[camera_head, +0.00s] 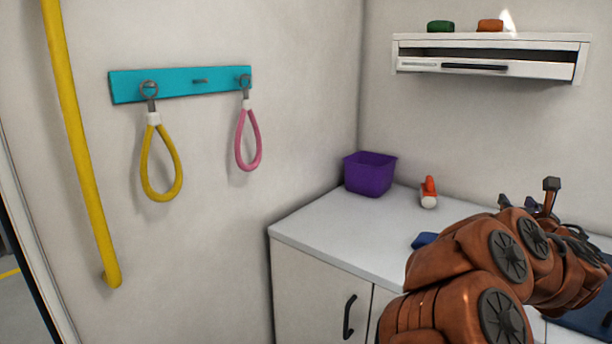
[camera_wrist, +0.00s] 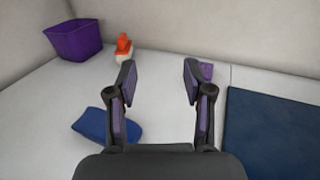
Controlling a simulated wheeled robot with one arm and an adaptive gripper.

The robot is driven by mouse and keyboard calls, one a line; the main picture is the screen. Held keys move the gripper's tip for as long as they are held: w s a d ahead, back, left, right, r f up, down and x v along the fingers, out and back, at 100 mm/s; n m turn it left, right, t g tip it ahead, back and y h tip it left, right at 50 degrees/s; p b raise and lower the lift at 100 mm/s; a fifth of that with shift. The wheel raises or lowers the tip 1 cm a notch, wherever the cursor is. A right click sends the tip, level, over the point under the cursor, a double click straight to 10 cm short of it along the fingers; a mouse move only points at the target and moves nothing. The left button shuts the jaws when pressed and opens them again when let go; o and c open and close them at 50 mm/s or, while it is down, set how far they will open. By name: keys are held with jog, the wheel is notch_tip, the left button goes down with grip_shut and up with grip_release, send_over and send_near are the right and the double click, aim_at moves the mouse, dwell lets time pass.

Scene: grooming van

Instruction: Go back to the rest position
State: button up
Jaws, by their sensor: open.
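My gripper (camera_wrist: 160,85) is open and empty in the wrist view, its two dark fingers with purple pads held apart over the white counter (camera_head: 330,225). In the head view my orange-brown arm reaches over the counter at the lower right. The arm hides much of the counter's right side there, and the fingers are mostly hidden behind it. A folded blue item (camera_wrist: 105,125) lies on the counter beside the left finger, apart from the gripper's centre as far as I can see. A small purple item (camera_wrist: 206,71) shows partly behind the right finger.
A purple bin (camera_head: 370,174) stands in the counter's back corner, beside an orange-and-white bottle (camera_head: 428,193). A dark blue mat (camera_wrist: 272,130) lies at right. A wall shelf (camera_head: 490,57) hangs above. Yellow (camera_head: 162,160) and pink (camera_head: 248,140) loops hang on a teal rack (camera_head: 180,84).

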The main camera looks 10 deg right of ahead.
jog(key=s+a+f+m+g+y, duration=0.2)
jog(key=s+a+f+m+g, duration=0.4)
jog(key=a+m, duration=0.5)
jog(key=s+a+f+m+g+y, duration=0.2)
jog(key=s+a+f+m+g, duration=0.2)
jog(key=s+a+f+m, duration=0.65)
jog(key=s+a+f+m+g+y, duration=0.35)
jog(key=a+m, duration=0.35)
jog(key=a, duration=0.8)
jog(key=s+a+f+m+g+y, duration=0.1)
jog(key=s+a+m+g, duration=0.1)
jog(key=s+a+g, duration=0.55)
notch_tip(320, 180, down, 11)
jog(key=s+t+b, duration=0.3)
jog(key=b, duration=0.7)
notch_tip(320, 180, up, 22)
jog(key=p, duration=2)
jog(key=shift+a, duration=0.4)
jog(key=shift+s+f, duration=0.1)
